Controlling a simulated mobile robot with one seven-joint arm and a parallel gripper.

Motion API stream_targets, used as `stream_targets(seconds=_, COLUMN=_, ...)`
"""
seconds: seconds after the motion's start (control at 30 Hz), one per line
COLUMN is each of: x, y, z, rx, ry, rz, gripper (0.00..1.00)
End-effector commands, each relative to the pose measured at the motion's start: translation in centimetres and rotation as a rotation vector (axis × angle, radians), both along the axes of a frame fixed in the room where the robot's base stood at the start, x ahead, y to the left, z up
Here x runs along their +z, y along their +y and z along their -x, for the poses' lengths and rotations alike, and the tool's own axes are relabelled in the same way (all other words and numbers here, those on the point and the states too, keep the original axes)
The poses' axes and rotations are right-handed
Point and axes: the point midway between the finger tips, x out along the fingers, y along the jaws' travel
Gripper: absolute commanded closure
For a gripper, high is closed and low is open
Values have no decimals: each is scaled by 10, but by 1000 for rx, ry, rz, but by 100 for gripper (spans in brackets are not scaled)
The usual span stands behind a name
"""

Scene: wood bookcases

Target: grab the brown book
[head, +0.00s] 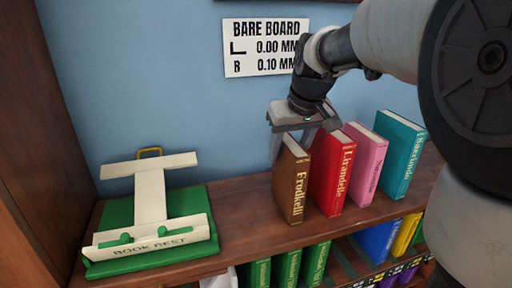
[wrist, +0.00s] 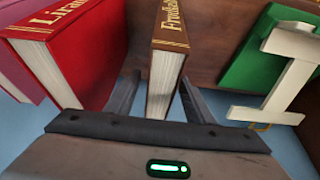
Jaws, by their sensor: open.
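The brown book (head: 290,185) stands upright on the wooden shelf, its spine lettered "Frodkelli". It is the leftmost of the standing books. My gripper (head: 289,150) is above and behind it, with the fingers coming down around its upper back part. In the wrist view, the brown book (wrist: 166,70) lies between the two spread fingers of my gripper (wrist: 160,80). A gap shows on each side of the book, so the fingers look apart from it. The far finger is partly hidden behind the book in the head view.
A red book (head: 332,172) stands close to the right of the brown one, then a pink book (head: 367,165) and a teal book (head: 402,155). A green and cream book rest (head: 150,215) is at left, with bare shelf (head: 245,215) between. Blue wall behind.

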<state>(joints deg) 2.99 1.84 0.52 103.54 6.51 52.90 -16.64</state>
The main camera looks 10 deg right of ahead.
Motion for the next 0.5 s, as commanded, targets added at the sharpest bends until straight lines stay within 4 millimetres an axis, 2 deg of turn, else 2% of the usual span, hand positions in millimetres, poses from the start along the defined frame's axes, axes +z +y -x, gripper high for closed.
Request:
stream_targets(seconds=0.13, x=-12, y=1, z=-5, rx=0, ry=1, rz=0, gripper=52)
stream_targets(seconds=0.5, x=-14, y=1, z=-5, rx=0, ry=-1, rz=0, gripper=52)
